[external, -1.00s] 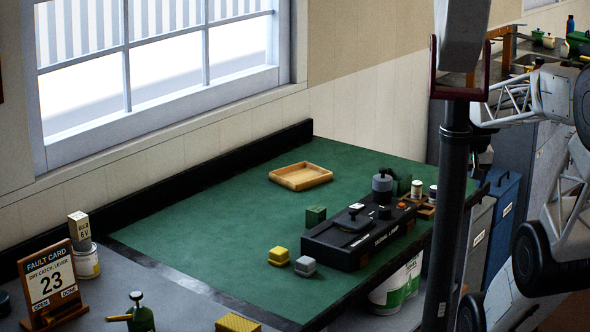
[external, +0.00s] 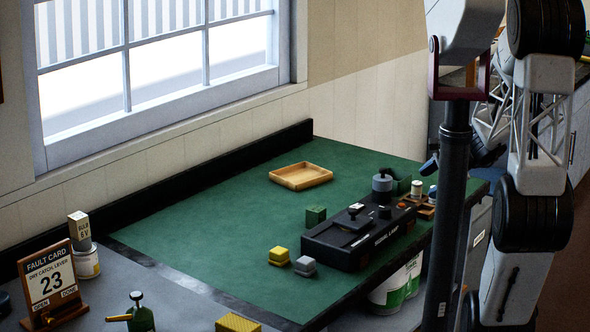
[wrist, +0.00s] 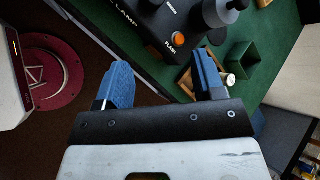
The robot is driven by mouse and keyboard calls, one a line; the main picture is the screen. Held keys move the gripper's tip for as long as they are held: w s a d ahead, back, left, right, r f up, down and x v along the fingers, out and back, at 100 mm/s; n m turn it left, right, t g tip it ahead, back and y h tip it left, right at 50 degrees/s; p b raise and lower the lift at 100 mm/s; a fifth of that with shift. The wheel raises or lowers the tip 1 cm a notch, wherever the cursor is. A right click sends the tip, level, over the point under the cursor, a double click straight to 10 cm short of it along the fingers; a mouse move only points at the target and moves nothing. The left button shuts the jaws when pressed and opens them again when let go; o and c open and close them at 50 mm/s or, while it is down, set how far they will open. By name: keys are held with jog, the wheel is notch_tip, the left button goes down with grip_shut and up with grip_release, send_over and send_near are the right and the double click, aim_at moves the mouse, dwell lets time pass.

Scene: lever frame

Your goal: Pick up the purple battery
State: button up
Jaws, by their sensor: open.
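No clearly purple battery shows in either view. Small pale-topped cylinders (external: 417,187) stand in a wooden holder (external: 427,210) at the bench's right end; I cannot tell whether one is the battery. In the wrist view, one pale cylinder (wrist: 230,80) shows beside the right finger, and part of the wooden holder (wrist: 184,84) shows between the fingers. My gripper (wrist: 163,76) is open, with two blue fingers apart and nothing seen between them. In the external view, the post partly hides my wrist area.
A black signal lamp box (external: 360,236) with a lever and knobs stands beside the holder. A wooden tray (external: 300,177) sits at the back. The green mat's middle is clear.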

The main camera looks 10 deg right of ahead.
jog(key=w+d+f+m+t+h, duration=0.1)
jog(key=w+d+f+m+t, duration=0.6)
jog(key=w+d+m, duration=0.4)
jog(key=w+f+m, duration=0.1)
jog(key=w+m, duration=0.1)
jog(key=m, duration=0.2)
jog(key=shift+w+d+f, duration=0.25)
jog(key=shift+d, duration=0.1)
jog(key=shift+x, duration=1.3)
jog(key=shift+x, duration=2.6)
jog(key=shift+r, duration=0.1)
jog(key=c, duration=1.1)
